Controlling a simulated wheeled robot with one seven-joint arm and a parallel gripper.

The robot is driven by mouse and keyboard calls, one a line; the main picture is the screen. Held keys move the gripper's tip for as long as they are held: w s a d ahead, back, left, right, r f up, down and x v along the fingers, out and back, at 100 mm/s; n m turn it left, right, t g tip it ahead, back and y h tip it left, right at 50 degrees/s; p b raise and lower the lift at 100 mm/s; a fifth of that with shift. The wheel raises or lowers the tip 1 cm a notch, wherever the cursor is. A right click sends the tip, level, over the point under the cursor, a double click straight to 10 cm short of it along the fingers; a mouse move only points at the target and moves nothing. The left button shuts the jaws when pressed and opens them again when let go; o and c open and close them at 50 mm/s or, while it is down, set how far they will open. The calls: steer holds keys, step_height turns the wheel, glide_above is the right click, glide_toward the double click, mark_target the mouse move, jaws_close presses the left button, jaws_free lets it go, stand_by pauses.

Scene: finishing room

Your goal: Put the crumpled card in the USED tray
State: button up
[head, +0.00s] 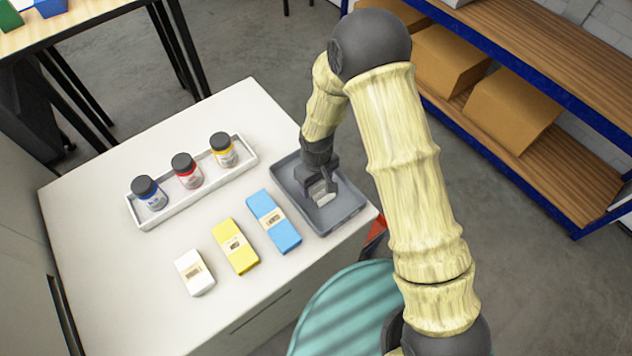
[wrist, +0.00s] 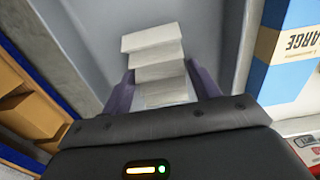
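The crumpled card (head: 323,198) is a small white piece with pleat-like folds. It is between the fingers of my gripper (head: 321,190), low inside a grey tray (head: 346,214) at the right end of the white worktop. In the wrist view the folded card (wrist: 153,45) sticks out past the fingertips of my gripper (wrist: 162,78), with a finger against each side. The grey tray floor (wrist: 215,25) lies behind it. I cannot tell whether the card touches the floor. No USED lettering is readable.
A white rack (head: 243,168) with blue, red and yellow jars stands on the worktop (head: 95,205). White (head: 194,273), yellow (head: 235,247) and blue (head: 273,221) boxes lie left of the tray. A blue-framed shelf with cartons (head: 510,107) stands at right. A teal round object (head: 345,305) is near the front.

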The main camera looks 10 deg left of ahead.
mark_target(316, 185)
steer(key=shift+o, duration=1)
steer(key=shift+a+r, duration=0.1)
steer(key=shift+r, duration=0.3)
step_height(316, 185, up, 12)
steer(key=b, duration=0.1)
steer(key=shift+f, duration=0.25)
